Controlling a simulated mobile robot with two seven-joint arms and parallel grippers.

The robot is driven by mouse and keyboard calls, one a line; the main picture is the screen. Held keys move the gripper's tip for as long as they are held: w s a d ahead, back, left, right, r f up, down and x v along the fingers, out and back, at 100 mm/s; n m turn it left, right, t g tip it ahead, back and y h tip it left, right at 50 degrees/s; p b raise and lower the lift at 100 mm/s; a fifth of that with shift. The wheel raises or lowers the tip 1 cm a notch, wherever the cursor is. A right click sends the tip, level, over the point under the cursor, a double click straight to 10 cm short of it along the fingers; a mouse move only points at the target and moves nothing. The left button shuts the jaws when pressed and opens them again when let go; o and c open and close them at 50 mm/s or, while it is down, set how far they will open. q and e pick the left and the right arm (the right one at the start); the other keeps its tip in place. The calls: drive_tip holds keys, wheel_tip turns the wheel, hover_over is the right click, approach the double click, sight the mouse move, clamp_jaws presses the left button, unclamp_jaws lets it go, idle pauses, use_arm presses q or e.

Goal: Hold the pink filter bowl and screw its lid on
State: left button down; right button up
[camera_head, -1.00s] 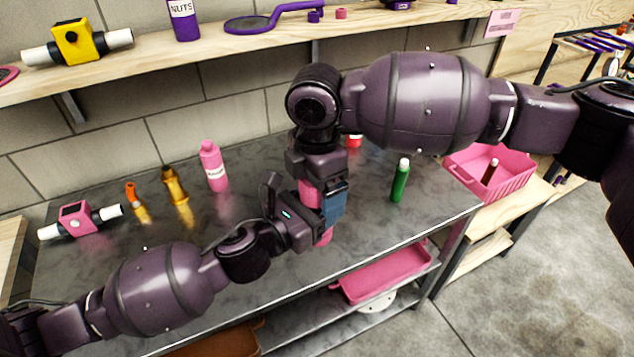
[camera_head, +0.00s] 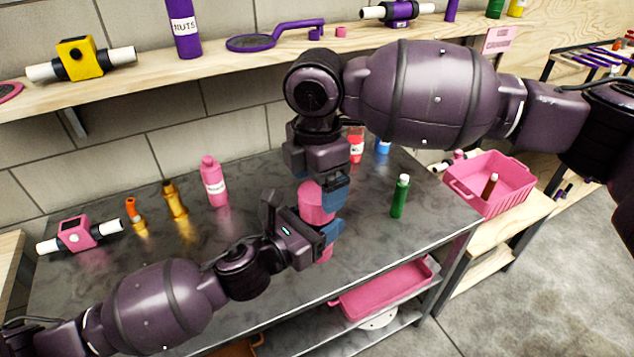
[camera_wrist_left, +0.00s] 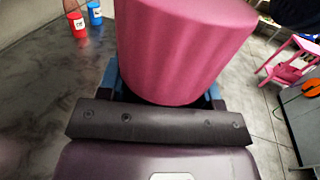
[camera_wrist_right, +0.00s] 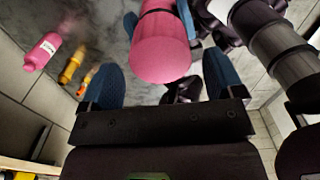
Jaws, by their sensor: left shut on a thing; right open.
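The pink filter bowl (camera_head: 325,255) stands above the table with a wider ribbed pink lid (camera_head: 316,203) on its top; whether the lid is fully seated cannot be told. My left gripper (camera_head: 330,232) is shut on the bowl below the lid. In the left wrist view the lid (camera_wrist_left: 180,50) fills the middle, just beyond the left gripper. My right gripper (camera_head: 328,188) is above, pointing down, open, its blue fingers apart around the lid's upper end. In the right wrist view the lid (camera_wrist_right: 160,58) sits between the spread fingers, with gaps on both sides.
A pink bottle (camera_head: 214,182), an orange-gold bottle (camera_head: 174,200) and a pink filter housing (camera_head: 77,235) stand at left on the metal table (camera_head: 130,290). A green bottle (camera_head: 400,196) stands at right. A pink crate (camera_head: 500,190) is beyond the table's right edge.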

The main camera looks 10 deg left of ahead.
sight(317, 230)
drive_tip(key=shift+r+n, duration=1.7)
drive_tip(key=shift+r, duration=0.05)
drive_tip(key=shift+f, duration=4)
drive_tip(key=c, duration=0.9)
drive_tip(key=shift+m, duration=1.7)
drive_tip(key=shift+c, duration=0.2)
